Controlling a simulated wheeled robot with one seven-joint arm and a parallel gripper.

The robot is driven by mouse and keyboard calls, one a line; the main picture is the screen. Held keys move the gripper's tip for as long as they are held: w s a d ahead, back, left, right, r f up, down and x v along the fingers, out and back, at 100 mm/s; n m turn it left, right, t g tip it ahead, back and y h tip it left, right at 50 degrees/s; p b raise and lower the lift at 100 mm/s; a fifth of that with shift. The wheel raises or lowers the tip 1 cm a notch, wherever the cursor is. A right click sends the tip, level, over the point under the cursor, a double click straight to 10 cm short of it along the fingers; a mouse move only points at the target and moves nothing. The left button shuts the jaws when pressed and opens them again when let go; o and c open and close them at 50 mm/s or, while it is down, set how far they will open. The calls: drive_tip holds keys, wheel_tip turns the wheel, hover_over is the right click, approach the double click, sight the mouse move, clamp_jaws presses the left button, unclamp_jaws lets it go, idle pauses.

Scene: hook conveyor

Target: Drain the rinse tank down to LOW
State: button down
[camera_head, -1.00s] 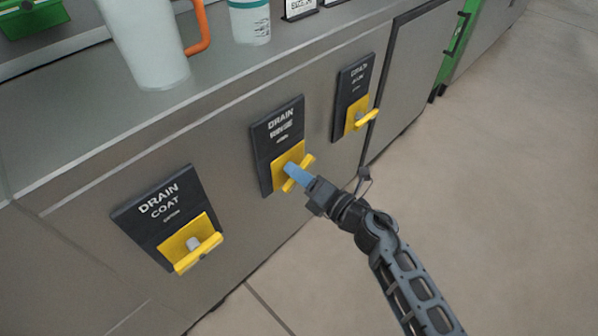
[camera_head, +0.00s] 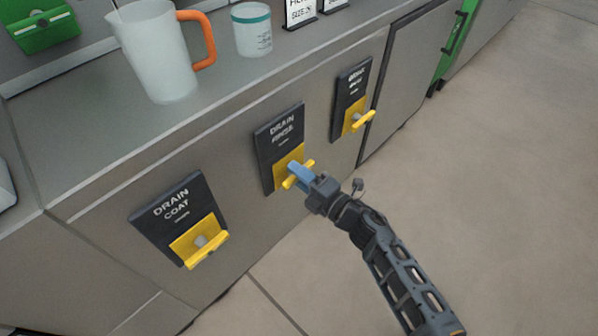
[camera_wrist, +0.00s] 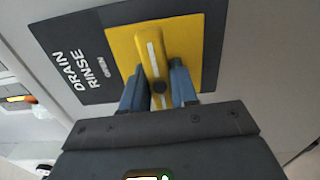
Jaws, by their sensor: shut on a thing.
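The DRAIN RINSE plate (camera_head: 282,133) is a dark panel on the grey cabinet front, with a yellow lower part and a yellow handle (camera_head: 289,184). My gripper (camera_head: 298,176) is at this handle with its blue fingers shut on it. In the wrist view the handle (camera_wrist: 153,50) lies between the two blue fingers of my gripper (camera_wrist: 158,90), and it has a pale stripe along it. The word OPEN shows in small print on the plate (camera_wrist: 85,70). The tank itself and its level are not identifiable here.
The DRAIN COAT plate (camera_head: 172,208) with its yellow handle (camera_head: 205,249) is at lower left. Another drain plate (camera_head: 350,88) with a yellow handle (camera_head: 360,121) is at right. A jug (camera_head: 158,55) with an orange handle and a tub (camera_head: 252,32) stand on the counter. Floor at right is clear.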

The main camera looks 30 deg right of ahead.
idle(0.3)
drive_tip(key=c, duration=1)
unclamp_jaws()
drive_tip(key=shift+o, duration=0.2)
drive_tip(key=shift+s, duration=0.1)
drive_tip(key=p+v, duration=0.1)
drive_tip(key=v, duration=0.6)
drive_tip(key=shift+s+d, duration=0.15)
drive_tip(key=shift+s, duration=0.1)
